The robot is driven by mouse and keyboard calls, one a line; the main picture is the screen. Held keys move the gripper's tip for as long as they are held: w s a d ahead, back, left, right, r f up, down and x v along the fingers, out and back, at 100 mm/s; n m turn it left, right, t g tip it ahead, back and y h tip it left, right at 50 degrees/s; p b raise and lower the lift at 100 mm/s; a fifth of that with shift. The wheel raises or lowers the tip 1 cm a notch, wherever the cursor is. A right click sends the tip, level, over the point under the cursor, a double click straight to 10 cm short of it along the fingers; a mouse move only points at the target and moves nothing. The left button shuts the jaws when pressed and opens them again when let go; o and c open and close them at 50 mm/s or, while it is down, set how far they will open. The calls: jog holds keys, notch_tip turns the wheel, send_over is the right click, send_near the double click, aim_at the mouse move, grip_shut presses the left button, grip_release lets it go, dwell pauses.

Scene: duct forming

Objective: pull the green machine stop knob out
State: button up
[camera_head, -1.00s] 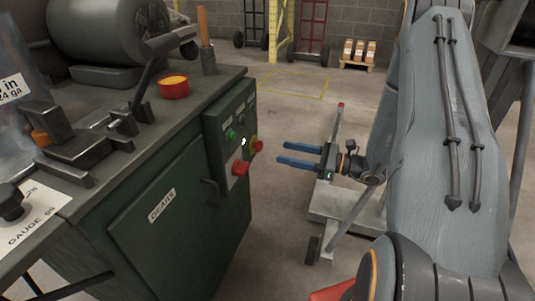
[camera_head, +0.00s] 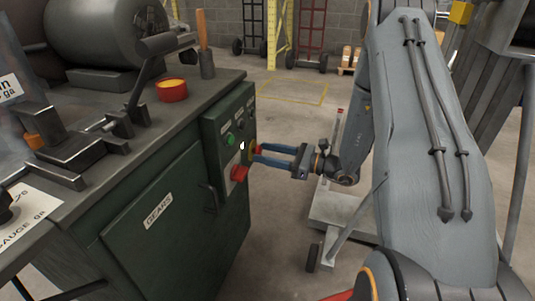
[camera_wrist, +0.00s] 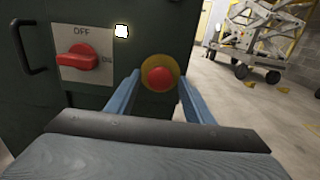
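The green machine (camera_head: 165,215) has a control panel on its right front corner. The stop knob is a red round button on a yellow ring (camera_wrist: 160,78), in the middle of the wrist view. In the head view the stop knob (camera_head: 251,151) is partly hidden by my fingers. My gripper (camera_head: 259,153) is open, its two blue fingers pointing at the panel. In the wrist view one finger shows on each side of the knob, with gaps between. I cannot tell how far the fingertips reach past its face.
A red rotary switch (camera_wrist: 77,58) marked OFF sits left of the knob, close to my fingers. A green button (camera_head: 230,138) is above it. A door handle (camera_head: 210,195) sticks out lower left. A grey wheeled cart (camera_head: 340,220) stands on the floor to the right.

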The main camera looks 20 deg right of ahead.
grip_shut()
jog(key=shift+s+d+p, duration=0.4)
jog(key=shift+d+p, duration=0.1)
jog(key=shift+p, duration=0.15)
jog(key=shift+o, duration=0.9)
grip_release()
jog(key=shift+d, duration=0.2)
jog(key=shift+a, duration=0.1)
